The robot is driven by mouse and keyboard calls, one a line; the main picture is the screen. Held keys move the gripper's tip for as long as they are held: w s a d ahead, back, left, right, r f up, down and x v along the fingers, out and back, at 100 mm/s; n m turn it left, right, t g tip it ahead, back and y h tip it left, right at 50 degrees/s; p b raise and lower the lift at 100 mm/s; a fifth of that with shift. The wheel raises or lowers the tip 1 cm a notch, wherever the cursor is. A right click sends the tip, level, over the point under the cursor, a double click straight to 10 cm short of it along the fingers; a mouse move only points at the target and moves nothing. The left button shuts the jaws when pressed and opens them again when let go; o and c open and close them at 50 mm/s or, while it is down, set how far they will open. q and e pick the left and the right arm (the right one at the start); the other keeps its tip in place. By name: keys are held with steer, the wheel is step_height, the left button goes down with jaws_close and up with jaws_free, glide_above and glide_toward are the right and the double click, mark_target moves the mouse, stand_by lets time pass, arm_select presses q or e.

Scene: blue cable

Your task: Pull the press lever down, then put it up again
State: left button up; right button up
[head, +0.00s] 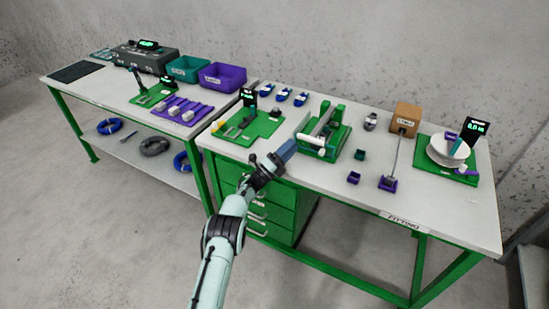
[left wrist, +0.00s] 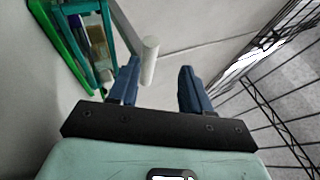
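The green press (head: 338,134) stands on the right-hand table. Its lever ends in a white handle (head: 311,139) pointing toward the front left. In the left wrist view the press (left wrist: 95,40) is at top left, and the white handle (left wrist: 149,60) appears between my fingers, closer to the left one. My left gripper (head: 284,152) is at the table's front edge, just left of the handle. In the left wrist view my gripper (left wrist: 160,78) is open, with a gap between its blue fingers. I cannot tell whether a finger touches the handle. My right gripper is out of view.
A green board with tools (head: 248,125) lies left of the press. The table front right of the press is mostly clear.

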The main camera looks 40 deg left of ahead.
arm_select(q)
steer(key=v, duration=0.6)
steer(key=shift+s+a, duration=0.3)
